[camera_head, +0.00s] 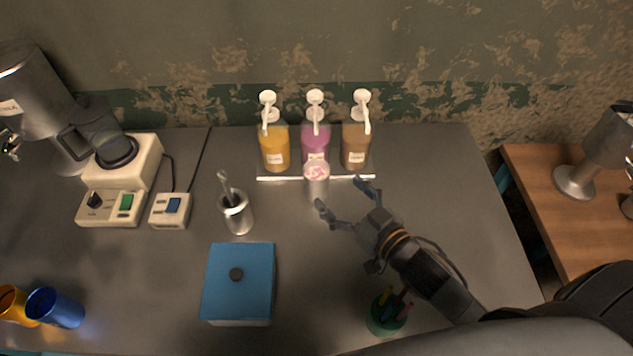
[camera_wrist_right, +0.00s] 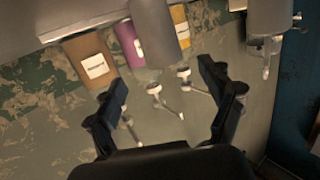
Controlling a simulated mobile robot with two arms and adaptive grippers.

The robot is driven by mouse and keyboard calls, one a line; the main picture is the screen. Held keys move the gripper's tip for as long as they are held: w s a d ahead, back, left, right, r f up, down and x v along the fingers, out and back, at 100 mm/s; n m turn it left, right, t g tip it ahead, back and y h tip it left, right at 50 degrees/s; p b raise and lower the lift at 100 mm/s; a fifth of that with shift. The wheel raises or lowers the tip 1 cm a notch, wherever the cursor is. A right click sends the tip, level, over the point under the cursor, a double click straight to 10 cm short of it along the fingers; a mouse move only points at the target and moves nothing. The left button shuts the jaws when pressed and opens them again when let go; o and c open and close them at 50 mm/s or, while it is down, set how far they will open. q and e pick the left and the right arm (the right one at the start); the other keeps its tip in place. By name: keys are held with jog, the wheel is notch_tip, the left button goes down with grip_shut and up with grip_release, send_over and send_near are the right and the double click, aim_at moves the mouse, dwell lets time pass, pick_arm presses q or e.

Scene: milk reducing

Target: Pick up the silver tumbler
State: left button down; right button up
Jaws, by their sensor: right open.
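The silver tumbler (camera_head: 317,188) stands upright on the grey counter, just in front of the pump bottles, with pink and white stuff at its top. In the right wrist view the tumbler (camera_wrist_right: 160,32) shows as a grey cylinder beyond the fingertips, roughly between them. My right gripper (camera_head: 343,198) is open and empty. It is close to the tumbler, on its lower-right side, with its fingers pointing towards it. A second silver cup (camera_head: 238,217) with a utensil in it stands to the left; it also shows in the right wrist view (camera_wrist_right: 268,14). My left gripper is not in view.
Orange (camera_head: 274,150), purple (camera_head: 315,143) and brown (camera_head: 355,148) pump bottles stand on a tray behind the tumbler. A blue lidded box (camera_head: 238,290) is in front. A green pen cup (camera_head: 383,320) is beneath my right arm. A blender base (camera_head: 120,165) stands left.

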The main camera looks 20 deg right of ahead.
aim_at(325, 180)
jog(key=x, duration=0.3)
jog(key=shift+w, duration=0.1)
jog(key=p+x, duration=0.1)
jog(key=x, duration=0.1)
jog(key=p+x, duration=0.1)
jog(key=x, duration=0.1)
jog(key=shift+w+a+r, duration=0.15)
jog(key=shift+w+a, duration=0.3)
jog(key=shift+w, duration=0.15)
jog(key=shift+s, duration=0.1)
jog(key=shift+c, duration=0.9)
jog(key=c, duration=1.4)
